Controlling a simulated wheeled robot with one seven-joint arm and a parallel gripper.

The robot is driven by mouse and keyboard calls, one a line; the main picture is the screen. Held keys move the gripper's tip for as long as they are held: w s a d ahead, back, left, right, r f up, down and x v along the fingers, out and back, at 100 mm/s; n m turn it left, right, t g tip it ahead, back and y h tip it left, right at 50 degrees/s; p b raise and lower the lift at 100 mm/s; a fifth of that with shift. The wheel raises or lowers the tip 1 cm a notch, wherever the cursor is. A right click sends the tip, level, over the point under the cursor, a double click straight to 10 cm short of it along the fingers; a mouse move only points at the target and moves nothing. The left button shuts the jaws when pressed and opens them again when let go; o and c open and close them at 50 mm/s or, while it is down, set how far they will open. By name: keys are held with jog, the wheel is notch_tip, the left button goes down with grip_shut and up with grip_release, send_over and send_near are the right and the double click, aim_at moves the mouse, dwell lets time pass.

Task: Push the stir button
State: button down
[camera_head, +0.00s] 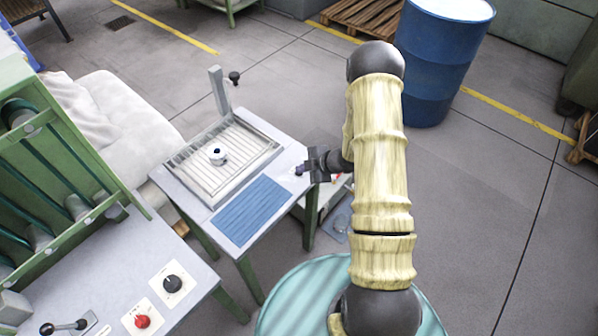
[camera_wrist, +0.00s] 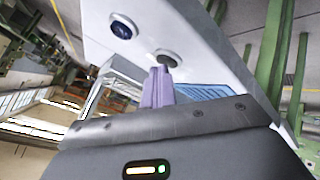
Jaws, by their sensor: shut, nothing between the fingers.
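In the wrist view, a white panel shows a round dark blue button (camera_wrist: 122,27) and a round grey button (camera_wrist: 167,57). I can read no label on either, so I cannot tell which is the stir button. My gripper (camera_wrist: 158,72) is shut and empty, its purple fingertips just below the grey button in the picture. I cannot tell whether they touch it. In the head view, my gripper (camera_head: 300,170) is at the right edge of the small white table (camera_head: 180,185). The two buttons are not clear in that view.
The small table holds a slatted tray (camera_head: 255,162), a small white round part (camera_head: 217,155), a blue ribbed mat (camera_head: 250,211) and an upright post (camera_head: 219,90). A bench at lower left carries a red button (camera_head: 142,321) and a black knob (camera_head: 172,284). A blue drum (camera_head: 440,65) stands behind.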

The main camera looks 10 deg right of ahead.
jog(key=shift+r, duration=0.1)
jog(key=shift+r+p, duration=0.3)
dwell(0.3)
jog(key=shift+r+p, duration=2.25)
jog(key=shift+r, duration=0.8)
